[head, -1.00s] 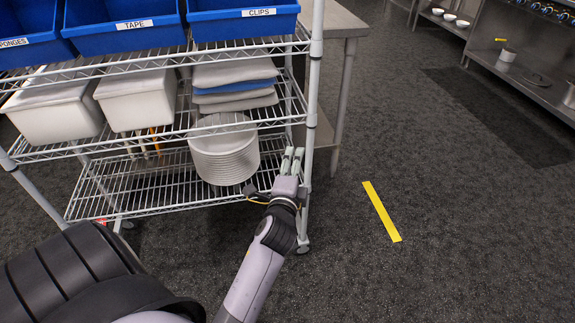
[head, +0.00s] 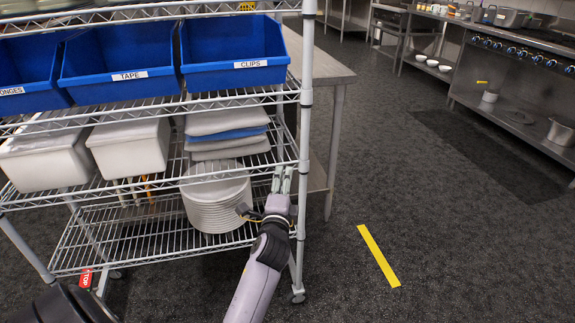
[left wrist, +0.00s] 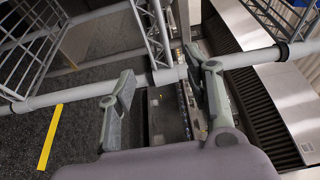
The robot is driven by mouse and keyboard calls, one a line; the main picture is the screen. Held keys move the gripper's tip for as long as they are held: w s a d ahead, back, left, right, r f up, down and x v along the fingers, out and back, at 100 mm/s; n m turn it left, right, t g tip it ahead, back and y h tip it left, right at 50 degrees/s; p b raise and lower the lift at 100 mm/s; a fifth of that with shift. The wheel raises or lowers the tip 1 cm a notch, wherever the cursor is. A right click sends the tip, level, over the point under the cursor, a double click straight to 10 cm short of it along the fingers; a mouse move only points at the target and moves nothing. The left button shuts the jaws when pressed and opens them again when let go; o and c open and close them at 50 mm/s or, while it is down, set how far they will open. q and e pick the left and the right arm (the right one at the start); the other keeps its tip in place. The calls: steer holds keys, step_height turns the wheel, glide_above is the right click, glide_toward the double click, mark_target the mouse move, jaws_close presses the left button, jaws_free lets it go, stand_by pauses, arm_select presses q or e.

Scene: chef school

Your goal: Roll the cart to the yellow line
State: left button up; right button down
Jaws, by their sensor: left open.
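The cart is a chrome wire-shelf rack (head: 306,110) on casters, filling the left half of the head view. The yellow line (head: 379,256) is a short strip on the dark floor to the right of the cart, apart from it. It also shows in the left wrist view (left wrist: 50,137). My left gripper (head: 282,180) is open beside the cart's near right corner post, at lower-shelf height. In the left wrist view my left gripper (left wrist: 163,90) has its fingers spread, with a cart post (left wrist: 75,95) running across behind them; I see no firm hold. My right gripper is not in view.
The cart carries blue bins (head: 235,55), white tubs (head: 130,147), folded cloths (head: 227,133) and stacked plates (head: 217,203). A steel table (head: 322,68) stands just behind the cart. A stove counter (head: 510,85) is at the far right. The floor around the line is clear.

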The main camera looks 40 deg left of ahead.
mark_target(288, 162)
arm_select(q)
steer(key=b+x, duration=0.1)
steer(key=x, duration=0.8)
steer(key=shift+w+a+f, duration=0.1)
steer(key=shift+w+a, duration=0.3)
steer(key=shift+w, duration=0.3)
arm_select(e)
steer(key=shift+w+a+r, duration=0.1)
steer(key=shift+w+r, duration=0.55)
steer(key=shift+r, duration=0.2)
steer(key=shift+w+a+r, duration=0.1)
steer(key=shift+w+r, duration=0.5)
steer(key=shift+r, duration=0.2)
arm_select(q)
jaws_close()
